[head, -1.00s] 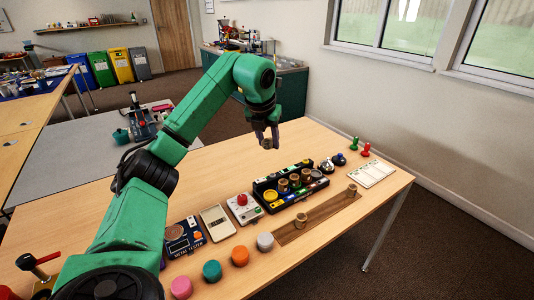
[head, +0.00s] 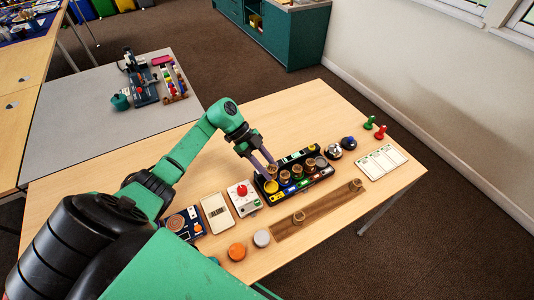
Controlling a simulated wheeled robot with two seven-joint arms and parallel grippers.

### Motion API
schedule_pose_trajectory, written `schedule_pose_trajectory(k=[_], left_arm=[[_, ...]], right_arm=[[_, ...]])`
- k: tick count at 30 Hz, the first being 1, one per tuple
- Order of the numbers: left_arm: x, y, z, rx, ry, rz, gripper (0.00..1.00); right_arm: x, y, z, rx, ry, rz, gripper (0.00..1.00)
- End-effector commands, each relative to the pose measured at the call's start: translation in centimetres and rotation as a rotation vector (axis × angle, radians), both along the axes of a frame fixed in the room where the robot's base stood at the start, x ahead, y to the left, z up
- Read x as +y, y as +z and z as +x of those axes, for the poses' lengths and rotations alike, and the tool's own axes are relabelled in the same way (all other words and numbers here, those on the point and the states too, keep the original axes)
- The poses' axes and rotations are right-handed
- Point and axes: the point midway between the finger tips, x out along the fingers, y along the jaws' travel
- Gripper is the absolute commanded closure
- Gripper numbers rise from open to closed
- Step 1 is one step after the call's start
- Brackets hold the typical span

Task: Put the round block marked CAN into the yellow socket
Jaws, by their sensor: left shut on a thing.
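My left gripper (head: 266,164) is shut on a small round brown block (head: 272,171). The block is at the left end of the black socket tray (head: 327,174), close above and behind the yellow socket (head: 271,187). The yellow socket's front part shows and looks empty. I cannot read the marking on the held block, and I cannot tell whether it touches the tray. Several similar round blocks stand in the tray to the right. My right gripper is not in view.
A wooden strip (head: 325,207) in front carries two round blocks, one left (head: 298,217) and one right (head: 355,184). A device with a red button (head: 243,194) stands left of the tray. A bell (head: 334,151) and a white card (head: 382,162) lie right. The table behind the tray is clear.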

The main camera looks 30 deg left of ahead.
Motion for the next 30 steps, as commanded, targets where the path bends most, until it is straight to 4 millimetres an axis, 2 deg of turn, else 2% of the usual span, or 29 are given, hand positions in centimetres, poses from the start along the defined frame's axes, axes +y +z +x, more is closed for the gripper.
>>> schedule_pose_trajectory(k=[12,30], left_arm=[[0.0,-5.4,0.0,0.000,-0.004,0.003,1.00],[0.0,-5.7,-0.1,0.000,-0.006,0.004,1.00]], right_arm=[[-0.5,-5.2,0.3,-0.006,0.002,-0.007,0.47],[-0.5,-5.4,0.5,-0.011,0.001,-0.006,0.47]])
